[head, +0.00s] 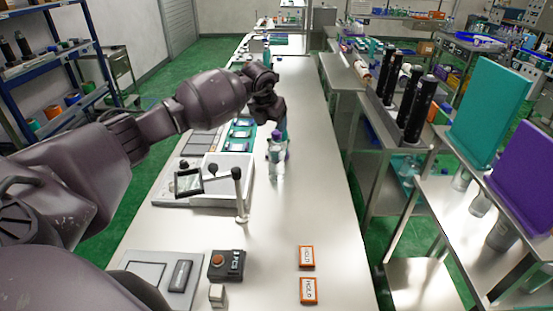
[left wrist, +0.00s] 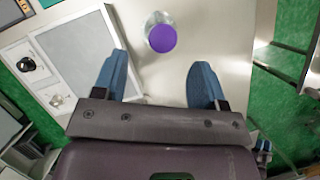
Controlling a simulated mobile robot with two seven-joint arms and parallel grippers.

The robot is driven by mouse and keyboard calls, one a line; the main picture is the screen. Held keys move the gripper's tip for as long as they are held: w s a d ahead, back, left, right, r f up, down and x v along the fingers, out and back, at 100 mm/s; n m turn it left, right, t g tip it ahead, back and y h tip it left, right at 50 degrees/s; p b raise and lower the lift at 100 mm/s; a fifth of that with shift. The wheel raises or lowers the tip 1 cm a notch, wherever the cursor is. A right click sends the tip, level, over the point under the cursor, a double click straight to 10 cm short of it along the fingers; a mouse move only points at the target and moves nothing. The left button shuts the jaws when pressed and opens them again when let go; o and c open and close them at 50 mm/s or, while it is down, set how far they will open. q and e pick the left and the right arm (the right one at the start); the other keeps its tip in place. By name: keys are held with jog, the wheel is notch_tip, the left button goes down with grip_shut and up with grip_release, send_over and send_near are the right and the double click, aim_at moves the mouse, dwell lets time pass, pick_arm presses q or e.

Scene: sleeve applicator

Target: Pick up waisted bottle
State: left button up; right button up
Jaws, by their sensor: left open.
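A clear bottle with a purple cap (head: 276,160) stands upright on the white bench. In the left wrist view its purple cap (left wrist: 162,39) is seen from above, just beyond the gap between my fingertips. My left gripper (head: 279,122) is above and behind the bottle in the head view, partly hidden by its own wrist. In the left wrist view my left gripper (left wrist: 161,65) is open, its two blue fingers apart with nothing between them. Whether the bottle narrows at the middle is too small to tell. My right gripper is not in view.
A white device (head: 215,178) with a lens stand (head: 239,195) lies left of the bottle. Two orange-edged boxes (head: 307,257) and a black button box (head: 226,265) are nearer. The bench (head: 310,190) is clear to the bottle's right.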

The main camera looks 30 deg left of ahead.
aim_at(275, 133)
pick_arm(q)
jog(key=shift+w+f, duration=0.3)
jog(key=shift+f, duration=0.35)
jog(key=shift+w+f, duration=0.2)
jog(key=shift+f, duration=0.35)
jog(key=x, duration=0.4)
jog(key=shift+p, duration=0.4)
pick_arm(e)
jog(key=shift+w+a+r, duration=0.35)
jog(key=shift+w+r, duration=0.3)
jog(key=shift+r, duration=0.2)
pick_arm(q)
jog(key=c, duration=0.9)
grip_shut()
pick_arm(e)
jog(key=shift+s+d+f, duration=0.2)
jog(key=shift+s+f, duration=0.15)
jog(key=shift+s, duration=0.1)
